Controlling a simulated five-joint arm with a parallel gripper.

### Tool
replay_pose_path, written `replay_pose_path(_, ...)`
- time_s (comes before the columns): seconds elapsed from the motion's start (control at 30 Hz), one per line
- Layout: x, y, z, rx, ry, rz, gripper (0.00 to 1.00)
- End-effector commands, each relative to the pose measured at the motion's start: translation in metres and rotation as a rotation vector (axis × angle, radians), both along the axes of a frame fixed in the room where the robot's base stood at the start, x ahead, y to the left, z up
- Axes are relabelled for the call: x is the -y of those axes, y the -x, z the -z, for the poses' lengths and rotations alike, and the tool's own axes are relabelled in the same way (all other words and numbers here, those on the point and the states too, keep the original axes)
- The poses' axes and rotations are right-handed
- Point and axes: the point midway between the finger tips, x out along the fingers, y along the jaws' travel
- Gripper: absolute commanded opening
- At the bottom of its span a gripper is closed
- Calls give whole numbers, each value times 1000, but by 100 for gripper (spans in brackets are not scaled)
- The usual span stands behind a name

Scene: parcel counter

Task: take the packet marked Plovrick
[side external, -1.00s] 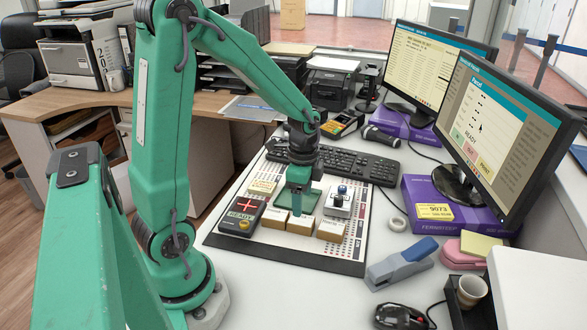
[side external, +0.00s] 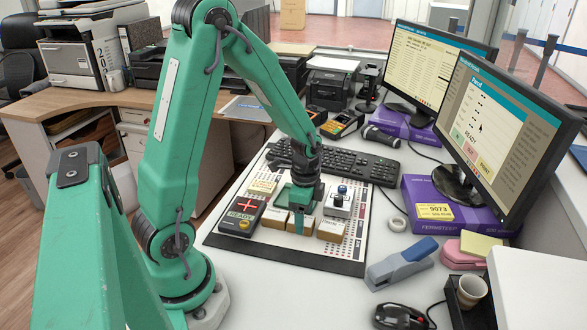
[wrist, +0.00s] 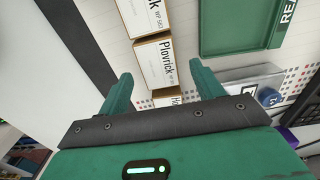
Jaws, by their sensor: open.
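The packet marked Plovrick (wrist: 157,64) is a small brown box with a white label, in the middle of a row of packets in the wrist view. My gripper (wrist: 160,70) is open, with one finger on each side of this packet. In the side external view my gripper (side external: 299,221) is over the middle packet (side external: 308,225), and a finger hides part of it. I cannot tell how high the fingertips are or whether they touch it.
Other packets (side external: 273,219) (side external: 332,231) stand on either side. A green tray (wrist: 238,45) lies behind the row. A keyboard (side external: 350,166) lies behind.

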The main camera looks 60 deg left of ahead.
Motion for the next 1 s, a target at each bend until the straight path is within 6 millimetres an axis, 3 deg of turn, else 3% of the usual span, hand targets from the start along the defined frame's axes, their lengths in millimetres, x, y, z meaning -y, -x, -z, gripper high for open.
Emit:
replay_pose_path(0.2, 0, 1, 15, -2, 1, 0, 66)
replay_pose_path(0.77, 0, 0, 16, 0, 0, 0, 66)
replay_pose_path(1.0, 0, 0, 16, 0, 0, 0, 21)
